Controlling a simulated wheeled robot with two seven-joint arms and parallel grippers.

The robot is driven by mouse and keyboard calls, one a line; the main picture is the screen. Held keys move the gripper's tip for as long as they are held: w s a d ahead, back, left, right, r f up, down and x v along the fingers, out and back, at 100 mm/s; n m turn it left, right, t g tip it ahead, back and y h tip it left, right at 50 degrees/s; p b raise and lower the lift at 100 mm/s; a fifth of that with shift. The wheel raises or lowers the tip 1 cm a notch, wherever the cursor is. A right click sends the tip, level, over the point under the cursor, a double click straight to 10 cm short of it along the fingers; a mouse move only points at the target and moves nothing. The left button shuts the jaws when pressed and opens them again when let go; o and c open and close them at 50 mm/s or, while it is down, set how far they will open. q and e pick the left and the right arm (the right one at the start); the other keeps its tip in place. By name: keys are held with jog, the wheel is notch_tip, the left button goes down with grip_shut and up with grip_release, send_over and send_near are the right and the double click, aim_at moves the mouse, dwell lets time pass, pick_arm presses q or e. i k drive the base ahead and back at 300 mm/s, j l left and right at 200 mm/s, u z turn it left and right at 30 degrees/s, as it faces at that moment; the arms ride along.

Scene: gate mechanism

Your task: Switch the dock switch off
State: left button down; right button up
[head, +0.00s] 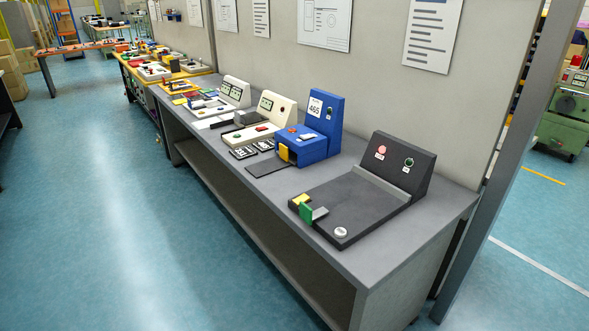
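A dark grey device with a flat tray (345,203) and a sloped back panel (398,165) stands near the right end of the grey bench. The panel carries a pinkish-red round part (381,149) at left and a dark green round part (408,162) at right, each with a small label. A green and yellow piece with a grey tab (306,209) sits at the tray's front left corner. A white round button (340,232) is at its front corner. I cannot tell which part is the dock switch or its state. Neither gripper is in view.
A blue box (312,140) marked 465 with a yellow front piece stands left of the dark device. Beige devices (260,122) stand farther along the bench (400,240). A grey post (510,150) rises at the right end. The blue floor in front is clear.

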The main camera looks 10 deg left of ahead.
aim_at(304, 198)
jog(key=i+j+z, duration=0.15)
jog(key=i+j, duration=1)
